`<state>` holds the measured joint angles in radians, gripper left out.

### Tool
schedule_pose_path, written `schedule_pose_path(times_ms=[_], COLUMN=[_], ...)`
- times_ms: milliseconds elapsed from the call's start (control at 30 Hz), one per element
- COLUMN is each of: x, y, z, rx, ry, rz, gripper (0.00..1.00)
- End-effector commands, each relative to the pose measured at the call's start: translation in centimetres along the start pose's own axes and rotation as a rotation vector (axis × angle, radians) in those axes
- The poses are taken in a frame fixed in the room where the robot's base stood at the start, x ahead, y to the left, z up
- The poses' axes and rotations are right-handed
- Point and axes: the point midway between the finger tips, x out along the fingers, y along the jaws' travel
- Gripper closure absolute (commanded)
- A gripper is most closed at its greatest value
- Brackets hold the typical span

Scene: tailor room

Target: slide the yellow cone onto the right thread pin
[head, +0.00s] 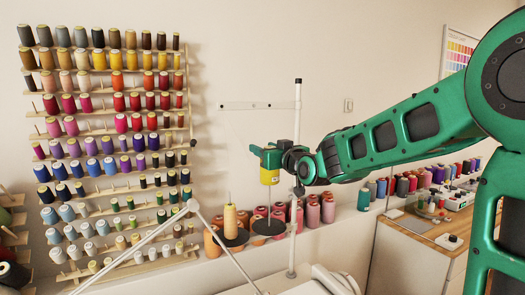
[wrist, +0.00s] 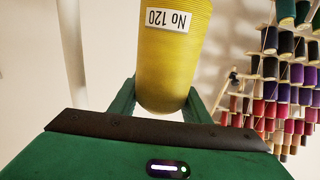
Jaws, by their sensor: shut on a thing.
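My gripper (head: 267,157) is shut on the yellow cone (head: 269,176) and holds it up in the air in the head view. In the wrist view the yellow cone (wrist: 172,60) sits between my two green fingers, with a white "No 120" label upside down. The right thread pin (head: 269,205) is a thin rod rising from a black disc (head: 262,228). The cone appears above this pin, apart from the disc; whether the pin's tip is inside the cone is not clear.
A tan-yellow cone (head: 230,220) stands on the left disc (head: 238,240), close by. A white upright pole (head: 297,130) rises just right of my gripper. Pink cones (head: 312,212) line the ledge behind. A rack of spools (head: 110,140) fills the left wall.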

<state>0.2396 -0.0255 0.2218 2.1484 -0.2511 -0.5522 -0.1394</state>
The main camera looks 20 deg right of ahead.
Motion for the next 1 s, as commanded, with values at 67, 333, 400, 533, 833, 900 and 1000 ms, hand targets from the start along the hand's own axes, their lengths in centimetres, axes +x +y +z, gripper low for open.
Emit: schedule_pose_path(times_ms=[67, 333, 400, 533, 833, 900, 1000], x=[0.0, 0.0, 0.0, 0.0, 0.0, 0.0, 0.0], y=[0.0, 0.0, 0.0, 0.0, 0.0, 0.0, 0.0], z=[0.2, 0.7, 0.9, 1.1, 1.8, 1.8, 1.8], rx=[0.000, 0.000, 0.000, 0.000, 0.000, 0.000, 0.000], ry=[0.000, 0.001, 0.001, 0.001, 0.001, 0.001, 0.001], rz=[0.000, 0.000, 0.000, 0.000, 0.001, 0.001, 0.001], gripper=[0.83, 0.83, 0.83, 0.83, 0.83, 0.83, 0.83])
